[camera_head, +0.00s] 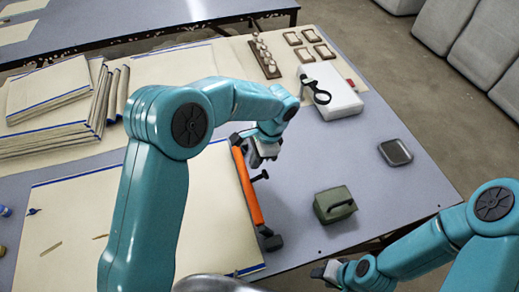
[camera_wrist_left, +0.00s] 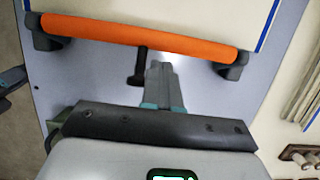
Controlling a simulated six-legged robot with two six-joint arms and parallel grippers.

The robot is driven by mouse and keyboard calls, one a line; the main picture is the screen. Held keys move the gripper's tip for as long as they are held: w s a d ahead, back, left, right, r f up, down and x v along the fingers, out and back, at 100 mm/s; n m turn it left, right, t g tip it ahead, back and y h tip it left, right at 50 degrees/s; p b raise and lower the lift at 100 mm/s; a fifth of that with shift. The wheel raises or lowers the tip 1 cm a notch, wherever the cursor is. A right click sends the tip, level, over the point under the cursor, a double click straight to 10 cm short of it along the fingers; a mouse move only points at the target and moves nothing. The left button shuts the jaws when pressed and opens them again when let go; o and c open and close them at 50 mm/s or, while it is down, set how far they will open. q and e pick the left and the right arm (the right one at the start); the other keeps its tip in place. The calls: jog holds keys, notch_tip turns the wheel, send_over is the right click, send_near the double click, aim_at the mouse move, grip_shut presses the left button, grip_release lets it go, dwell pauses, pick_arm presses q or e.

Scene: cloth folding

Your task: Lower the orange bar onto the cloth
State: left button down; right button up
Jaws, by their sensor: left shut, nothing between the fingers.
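The orange bar (camera_head: 247,188) has dark end brackets and runs along the right edge of the cream cloth (camera_head: 90,215). I cannot tell whether it touches the cloth. In the left wrist view the bar (camera_wrist_left: 140,37) lies across the top, with the cloth (camera_wrist_left: 190,8) beyond it. A black T-shaped handle (camera_head: 260,176) sticks out from the bar's right side. My left gripper (camera_head: 264,158) is shut and empty, near the bar's far end, and its fingers (camera_wrist_left: 160,75) point toward the bar without holding it. My right gripper (camera_head: 328,272) is at the table's front edge; its jaw state is unclear.
A green box with a handle (camera_head: 335,205) and a grey tray (camera_head: 396,152) stand on the table (camera_head: 300,190) to the right. A white case (camera_head: 332,90) is at the back. Folded cloth stacks (camera_head: 50,130) lie at the left. Table between bar and green box is clear.

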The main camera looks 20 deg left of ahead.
pick_arm(q)
jog(key=shift+x, duration=1.6)
jog(key=shift+a, duration=0.1)
